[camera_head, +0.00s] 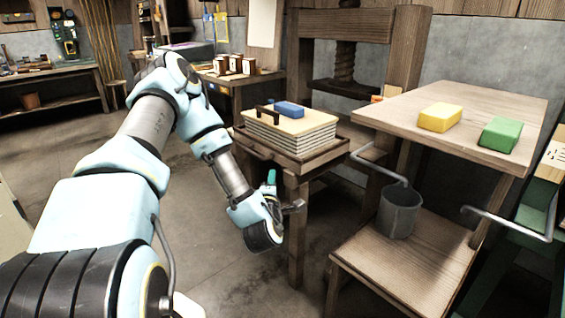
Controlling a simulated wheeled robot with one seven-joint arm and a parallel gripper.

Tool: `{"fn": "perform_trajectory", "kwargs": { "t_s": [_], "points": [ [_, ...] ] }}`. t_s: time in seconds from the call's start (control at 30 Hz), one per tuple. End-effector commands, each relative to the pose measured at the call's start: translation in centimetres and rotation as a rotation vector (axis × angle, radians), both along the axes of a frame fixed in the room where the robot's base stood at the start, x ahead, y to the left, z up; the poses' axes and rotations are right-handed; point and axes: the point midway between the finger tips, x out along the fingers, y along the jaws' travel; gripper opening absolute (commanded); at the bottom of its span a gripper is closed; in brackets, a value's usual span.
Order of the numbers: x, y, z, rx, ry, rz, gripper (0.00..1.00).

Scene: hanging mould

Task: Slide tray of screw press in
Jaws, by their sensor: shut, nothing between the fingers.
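The screw press (408,50) is a heavy wooden frame at the back, with a wooden screw (344,62) above a dark pressing plate (345,89). Its wooden tray (322,158) sticks out in front of the frame on a wooden support. The tray bears a stack of pale sheets (292,140) with a cream board on top. A blue block (288,109) and a dark handle-like piece (268,116) are on the board. My gripper (297,206) is shut and empty, below and in front of the tray, by the support's front leg. Its fingertips are small and partly unclear.
A wooden table (450,100) at right holds a yellow block (440,117) and a green block (500,134). A grey bucket (399,212) stands on its lower shelf (400,275). Metal bars (510,223) jut out there. The floor at left is clear.

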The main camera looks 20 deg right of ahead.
Motion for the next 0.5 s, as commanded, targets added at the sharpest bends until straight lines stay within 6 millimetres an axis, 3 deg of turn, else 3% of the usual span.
{"fn": "perform_trajectory", "kwargs": {
  "t_s": [0.33,0.5],
  "points": [
    [6.8,-2.4,0.2,0.002,-0.003,0.001,0.0],
    [7.7,-4.7,0.1,0.001,0.0,-0.002,0.0]
  ]
}}
